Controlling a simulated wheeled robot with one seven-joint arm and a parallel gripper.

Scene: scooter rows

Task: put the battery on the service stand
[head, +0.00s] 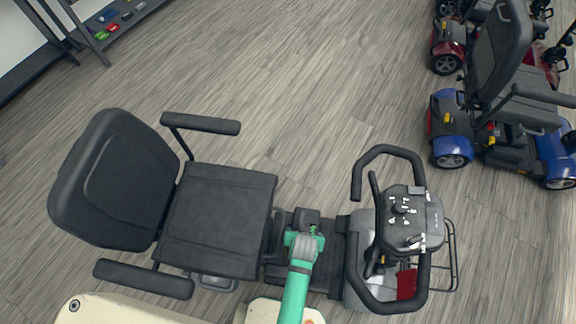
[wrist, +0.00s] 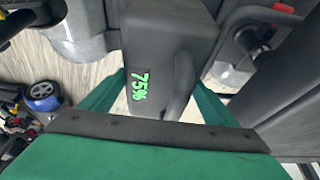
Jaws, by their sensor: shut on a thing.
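The battery (wrist: 160,35) is a dark grey box with a side handle and a green "75%" readout, seen close in the wrist view. My gripper (wrist: 160,92) is shut on it, one teal finger on each side. In the head view the battery (head: 307,216) shows as a small dark block at the tip of my gripper (head: 303,240), over the footwell of the near grey scooter. I cannot tell whether it is clear of the scooter; my arm hides part of that spot. I can make out no service stand in either view.
The near scooter has a black seat (head: 218,215) on the left and a tiller with looped handlebars (head: 408,215) on the right, close beside my gripper. Other scooters (head: 500,120) stand at the right. A rack (head: 110,35) with small coloured items stands upper left. Floor beyond is clear.

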